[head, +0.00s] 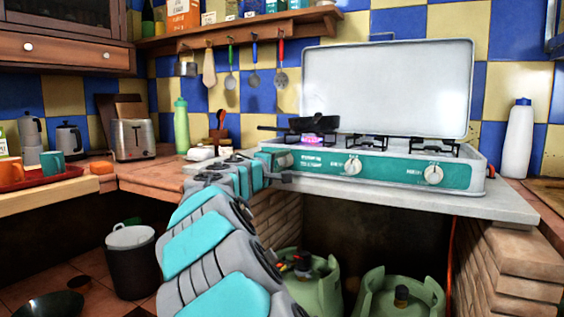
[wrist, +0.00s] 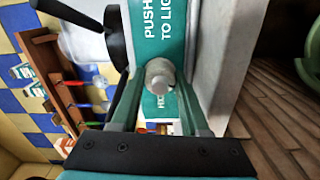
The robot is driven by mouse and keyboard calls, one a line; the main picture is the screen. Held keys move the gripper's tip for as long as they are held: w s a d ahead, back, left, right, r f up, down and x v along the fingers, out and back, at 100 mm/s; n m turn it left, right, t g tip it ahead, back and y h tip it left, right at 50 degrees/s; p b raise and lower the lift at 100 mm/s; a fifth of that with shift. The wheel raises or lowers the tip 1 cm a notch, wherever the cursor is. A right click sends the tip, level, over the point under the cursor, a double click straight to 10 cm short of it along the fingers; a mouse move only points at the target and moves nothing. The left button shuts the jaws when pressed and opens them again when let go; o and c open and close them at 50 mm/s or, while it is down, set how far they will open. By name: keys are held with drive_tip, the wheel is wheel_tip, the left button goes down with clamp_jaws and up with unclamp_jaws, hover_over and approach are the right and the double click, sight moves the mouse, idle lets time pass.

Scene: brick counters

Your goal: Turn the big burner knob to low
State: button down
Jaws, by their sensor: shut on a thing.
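The gas stove (head: 390,172) has a teal front panel with pale round knobs. My gripper (head: 280,172) is at the left end of this panel, where the arm hides the knob in the head view. In the wrist view my gripper (wrist: 158,88) is shut on a knob (wrist: 158,76), with one finger on each side of it. "PUSH TO LIG…" is printed beside it. The middle knob (head: 352,166) and the right knob (head: 433,174) are free. A pink-violet flame (head: 312,139) burns under the dark pan (head: 320,125) on the left burner. The knob's setting is not readable.
The stove's raised lid (head: 390,85) stands behind the burners. A green bottle (head: 181,128) and a toaster (head: 132,140) are on the left counter. A white bottle (head: 517,140) stands right of the stove. Green gas cylinders (head: 400,298) are below.

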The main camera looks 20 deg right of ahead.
drive_tip(key=shift+c, duration=2)
unclamp_jaws()
drive_tip(key=shift+f, duration=0.1)
